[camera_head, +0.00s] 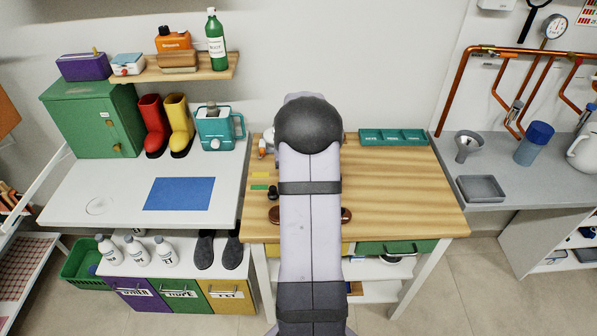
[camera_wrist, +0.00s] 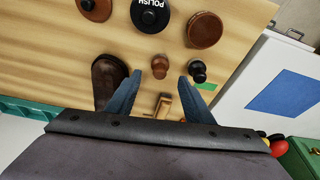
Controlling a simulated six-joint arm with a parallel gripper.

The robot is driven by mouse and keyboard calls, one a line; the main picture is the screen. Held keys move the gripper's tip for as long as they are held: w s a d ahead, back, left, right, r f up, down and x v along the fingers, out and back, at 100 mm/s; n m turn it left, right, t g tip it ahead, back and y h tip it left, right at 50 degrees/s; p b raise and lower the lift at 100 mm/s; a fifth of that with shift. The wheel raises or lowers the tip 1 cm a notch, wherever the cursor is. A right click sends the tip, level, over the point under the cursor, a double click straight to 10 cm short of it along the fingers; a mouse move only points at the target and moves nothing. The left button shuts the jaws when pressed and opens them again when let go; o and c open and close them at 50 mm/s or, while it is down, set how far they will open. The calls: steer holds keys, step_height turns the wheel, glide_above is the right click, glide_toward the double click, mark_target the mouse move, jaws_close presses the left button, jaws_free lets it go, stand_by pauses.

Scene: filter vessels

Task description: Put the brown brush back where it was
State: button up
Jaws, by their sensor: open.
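My gripper (camera_wrist: 159,76) shows in the wrist view with its two blue-grey fingers apart. A small brown knobbed piece, which looks like the brown brush (camera_wrist: 160,66), stands on the wooden table at the fingertips, between them in the picture. I cannot tell whether either finger touches it. A similar black piece (camera_wrist: 198,70) stands just right of the right finger, beside a green strip (camera_wrist: 206,87); the black piece also shows in the head view (camera_head: 272,193). In the head view my arm hides the gripper and the small brown piece.
In the wrist view a brown shoe (camera_wrist: 107,77) stands close to the left finger. A black polish tin (camera_wrist: 150,14), round brown pieces (camera_wrist: 205,29) (camera_wrist: 95,8) and a light wooden piece (camera_wrist: 163,106) are nearby. The table's right side (camera_head: 410,185) is clear, before a teal tray (camera_head: 393,143).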

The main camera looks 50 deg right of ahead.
steer(key=shift+b+v, duration=0.5)
steer(key=shift+v, duration=2.1)
steer(key=s+a+n+y, duration=0.15)
steer(key=a+n, duration=0.25)
steer(key=a, duration=1.7)
steer(key=s+a+f+n+g, duration=0.2)
steer(key=s+a+n, duration=0.2)
steer(key=s+a, duration=0.9)
steer(key=shift+s+a+f, duration=0.2)
steer(key=shift+a, duration=0.5)
steer(key=shift+y, duration=0.25)
step_height(320, 180, down, 41)
steer(key=b, duration=4)
steer(key=shift+r+b, duration=0.2)
steer(key=shift+b, duration=0.1)
